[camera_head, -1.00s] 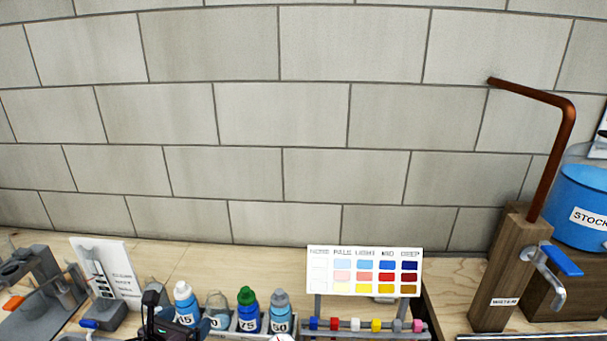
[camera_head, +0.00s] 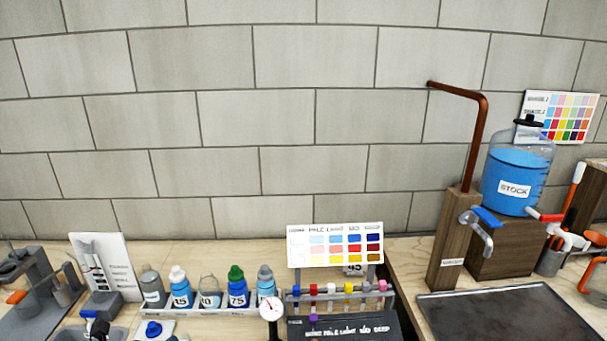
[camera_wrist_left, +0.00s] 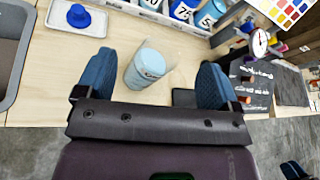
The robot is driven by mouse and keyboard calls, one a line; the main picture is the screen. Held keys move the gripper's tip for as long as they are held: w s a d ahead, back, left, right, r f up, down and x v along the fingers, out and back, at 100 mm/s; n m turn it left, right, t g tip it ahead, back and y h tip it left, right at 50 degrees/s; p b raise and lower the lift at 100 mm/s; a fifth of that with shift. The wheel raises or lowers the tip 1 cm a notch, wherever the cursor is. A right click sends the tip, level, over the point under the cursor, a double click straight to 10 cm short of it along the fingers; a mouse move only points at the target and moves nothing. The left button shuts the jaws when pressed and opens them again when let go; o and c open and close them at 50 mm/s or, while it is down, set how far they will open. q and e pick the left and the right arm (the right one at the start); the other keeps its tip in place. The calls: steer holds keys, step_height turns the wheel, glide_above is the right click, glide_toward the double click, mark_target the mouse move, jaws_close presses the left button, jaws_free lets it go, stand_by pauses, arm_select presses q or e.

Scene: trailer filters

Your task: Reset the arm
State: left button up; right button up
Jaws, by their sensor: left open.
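My left gripper (camera_wrist_left: 153,82) shows in the left wrist view with its two dark blue fingers spread wide. A light blue cylinder with a pale top (camera_wrist_left: 147,66) stands on the wooden bench in the gap between the fingers. I see no finger touching it. A small dark part at the bottom left of the head view may belong to my left arm, but I cannot tell. My right gripper is not in clear view; a dark shape at the lower right corner of the wrist view is too cut off to identify.
A rack of numbered bottles (camera_head: 205,309) lines the bench. Beside it stand a dial gauge (camera_head: 271,307), a colour chart (camera_head: 335,245) and a black board (camera_head: 345,327). A blue stock tank (camera_head: 516,182) and a copper pipe (camera_head: 478,140) stand right. A blue piece lies on a white tray (camera_wrist_left: 77,17).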

arm_select(q)
steer(key=s+d+f+n, duration=0.1)
steer(key=s+f+n, duration=0.3)
steer(key=n, duration=0.7)
steer(key=s+d+f+n+g+y, duration=0.1)
steer(key=s+f+n, duration=0.3)
steer(key=s+n, duration=0.4)
steer(key=s+d+f+n+g+y+b, duration=0.1)
steer(key=s+f+n, duration=0.3)
steer(key=n, duration=1)
steer(key=shift+s+d, duration=0.3)
steer(key=shift+s, duration=0.9)
